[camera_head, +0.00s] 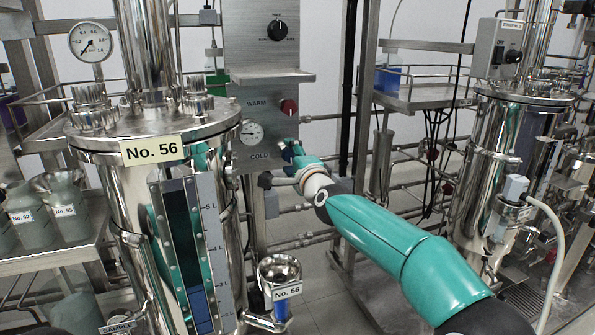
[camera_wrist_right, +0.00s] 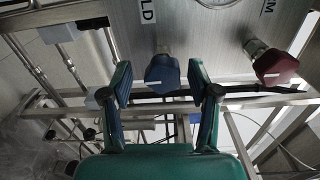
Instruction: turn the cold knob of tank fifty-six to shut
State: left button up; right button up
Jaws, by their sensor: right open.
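Tank fifty-six is a shiny steel vessel with a "No. 56" label (camera_head: 155,150) on the left of the head view. The blue cold knob (camera_wrist_right: 162,75), with a white mark, shows in the right wrist view between my right gripper's (camera_wrist_right: 159,82) spread fingers. My left gripper is not in view.
The dark red warm knob (camera_wrist_right: 275,66) is close beside the right finger in the wrist view. A dial gauge (camera_head: 251,132) sits left of the gripper. Pipes and a steel frame post (camera_head: 365,90) stand near my arm. A cup labelled "No. 56" (camera_head: 279,268) is below.

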jog(key=v, duration=1.1)
jog(key=shift+s, duration=0.35)
jog(key=shift+d+f, duration=0.1)
